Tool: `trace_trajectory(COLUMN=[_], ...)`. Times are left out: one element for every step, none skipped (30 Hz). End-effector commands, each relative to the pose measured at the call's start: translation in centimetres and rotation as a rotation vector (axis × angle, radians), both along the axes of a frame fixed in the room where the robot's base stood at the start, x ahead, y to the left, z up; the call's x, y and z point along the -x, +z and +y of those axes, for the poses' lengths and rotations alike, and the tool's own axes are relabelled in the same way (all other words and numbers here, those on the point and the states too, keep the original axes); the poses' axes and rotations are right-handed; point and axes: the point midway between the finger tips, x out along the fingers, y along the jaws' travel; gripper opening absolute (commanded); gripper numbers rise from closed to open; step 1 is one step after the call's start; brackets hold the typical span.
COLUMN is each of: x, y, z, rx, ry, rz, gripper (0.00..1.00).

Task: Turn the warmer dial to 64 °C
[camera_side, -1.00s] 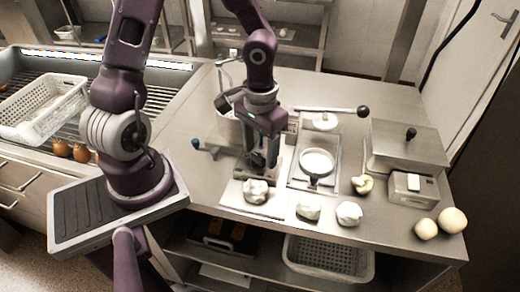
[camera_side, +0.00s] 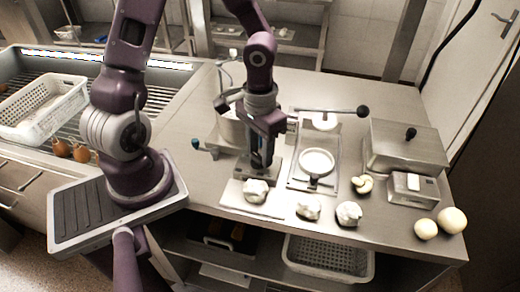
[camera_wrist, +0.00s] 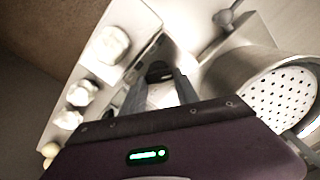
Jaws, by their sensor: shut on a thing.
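My gripper (camera_side: 262,166) points down beside the metal pot (camera_side: 229,130), at the low metal warmer unit (camera_side: 244,168) on the counter. In the wrist view my gripper (camera_wrist: 160,82) has its two fingers shut on a dark, rounded knob, the warmer dial (camera_wrist: 159,69). In the side view the fingers and wrist hide the dial. No marks or temperature reading can be made out. In the wrist view the pot (camera_wrist: 225,75) stands right of the fingers, with a perforated white basket (camera_wrist: 280,97) in it.
Several white lumps, one here (camera_side: 256,191), lie along the counter's front edge. A flat metal stand with a white round dish (camera_side: 317,161) and a black-knobbed lever (camera_side: 335,111) is right of my gripper. A lidded metal box (camera_side: 405,148) stands further right. A blue-handled tap (camera_side: 197,144) sticks out left.

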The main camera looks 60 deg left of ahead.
Motion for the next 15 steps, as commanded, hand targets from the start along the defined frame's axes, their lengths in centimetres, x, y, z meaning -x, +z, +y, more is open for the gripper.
trace_trajectory(x=[-0.06,-0.07,-0.07,-0.08,-0.08,-0.08,-0.08,-0.07,-0.07,-0.06,-0.06,-0.05,-0.04,-0.04,-0.03], y=[0.06,0.07,0.07,0.07,0.08,0.07,0.07,0.06,0.06,0.07,0.07,0.07,0.06,0.06,0.06], z=[-0.01,-0.03,-0.06,-0.09,-0.11,-0.12,-0.12,-0.12,-0.15,-0.18,-0.21,-0.24,-0.25,-0.26,-0.27], rx=[-0.001,-0.001,-0.001,-0.001,-0.001,-0.001,-0.001,-0.002,-0.001,-0.001,-0.001,-0.001,-0.001,-0.001,-0.002], ry=[-0.028,-0.05,-0.082,-0.107,-0.134,-0.171,-0.199,-0.227,-0.265,-0.294,-0.323,-0.361,-0.39,-0.418,-0.455], rz=[-0.003,-0.003,-0.003,-0.003,-0.003,-0.003,-0.003,-0.003,-0.002,-0.002,-0.002,-0.002,-0.002,-0.002,-0.002], gripper=[0.0,0.0,0.0,0.0,0.0,0.0,0.0,0.0,0.0,0.0,0.0,0.0,0.0,0.0,0.0])
